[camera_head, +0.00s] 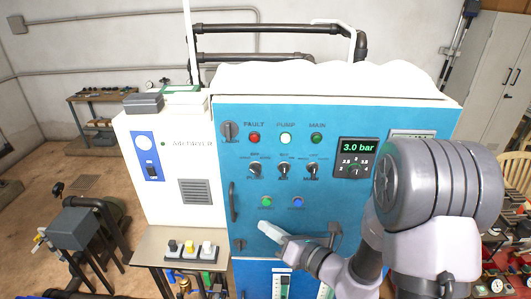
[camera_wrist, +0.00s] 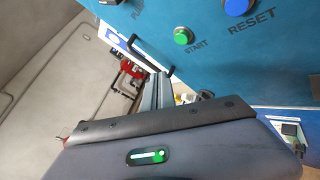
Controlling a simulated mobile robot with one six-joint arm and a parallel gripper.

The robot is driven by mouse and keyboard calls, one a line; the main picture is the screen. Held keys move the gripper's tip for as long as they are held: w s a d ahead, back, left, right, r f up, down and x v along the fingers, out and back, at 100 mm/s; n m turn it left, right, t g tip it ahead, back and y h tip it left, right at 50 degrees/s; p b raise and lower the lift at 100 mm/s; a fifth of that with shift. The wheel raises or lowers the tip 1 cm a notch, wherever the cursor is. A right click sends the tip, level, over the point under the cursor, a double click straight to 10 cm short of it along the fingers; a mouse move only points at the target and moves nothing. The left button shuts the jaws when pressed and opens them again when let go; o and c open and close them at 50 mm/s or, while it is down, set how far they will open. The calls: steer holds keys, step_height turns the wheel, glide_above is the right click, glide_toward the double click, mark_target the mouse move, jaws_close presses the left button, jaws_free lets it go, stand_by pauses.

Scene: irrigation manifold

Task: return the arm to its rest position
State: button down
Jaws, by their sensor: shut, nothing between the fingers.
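My arm reaches in from the right in the head view, across the front of a blue control cabinet (camera_head: 340,120). My gripper (camera_head: 263,227) is at the lower middle of the panel, just below the green start button (camera_head: 266,201) and blue reset button (camera_head: 297,202). It is shut and empty. In the wrist view, my gripper's grey fingers (camera_wrist: 154,92) show beyond the dark gripper body. The start button (camera_wrist: 183,36) and reset button (camera_wrist: 237,6) are above and to the right. I cannot tell the exact gap to the panel.
A black door handle (camera_head: 232,201) is left of my gripper. A white air dryer unit (camera_head: 150,190) adjoins the cabinet. The panel display (camera_head: 357,147) reads 3.0 bar.

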steer(key=s+a+f+n+g+y+b, duration=0.1)
steer(key=s+a+f+n+g+b, duration=0.25)
steer(key=s+n+b, duration=0.3)
steer(key=s+a+f+n+g+y+b, duration=0.1)
steer(key=s+a+f+n+g+b, duration=0.25)
steer(key=s+n+b, duration=0.35)
steer(key=s+d+f+n+g+h+b, duration=0.3)
steer(key=s+f+n+h+b, duration=0.1)
steer(key=s+f+n+b, duration=0.55)
steer(key=d+f+n+t+h+b, duration=0.2)
steer(key=d+f+n+h+b, duration=0.1)
steer(key=d+b, duration=0.3)
steer(key=s+d+f+n+t+h+b, duration=0.1)
steer(key=d+f+n+t+h+b, duration=0.1)
steer(key=d+f+n+h+b, duration=0.2)
steer(key=d+b, duration=0.2)
steer(key=d, duration=0.1)
steer(key=shift+f, duration=0.3)
